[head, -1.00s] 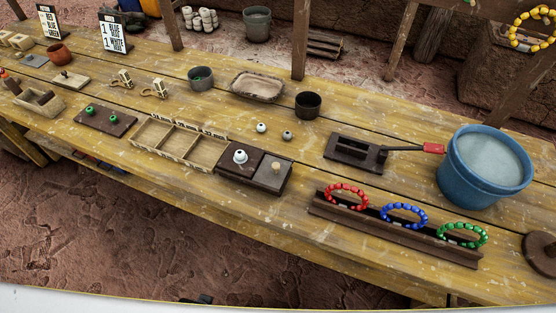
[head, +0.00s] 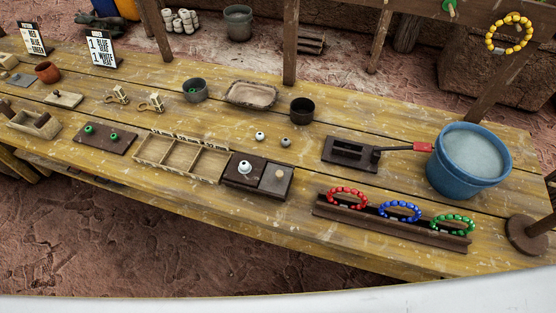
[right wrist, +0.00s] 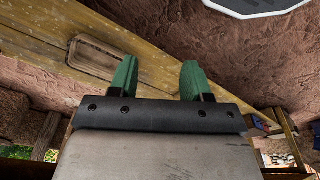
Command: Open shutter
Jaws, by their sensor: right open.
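No part is clearly marked as a shutter. A dark slotted block (head: 349,152) lies on the wooden table, with a dark rod ending in a red handle (head: 423,147) on its right, beside the blue bucket. A dark brown box (head: 257,177) with a small white knob on its left part and a tan knob on its right part sits at the table's front middle. My right gripper (right wrist: 158,80) shows in the right wrist view with its two green fingers apart and nothing between them. Neither gripper shows in the head view.
The blue bucket (head: 438,170) stands right of the red handle. A dark rack (head: 385,228) with red, blue and green bead rings is at the front right. A compartment tray (head: 150,157) adjoins the brown box. Wooden posts (head: 291,45) rise behind the table.

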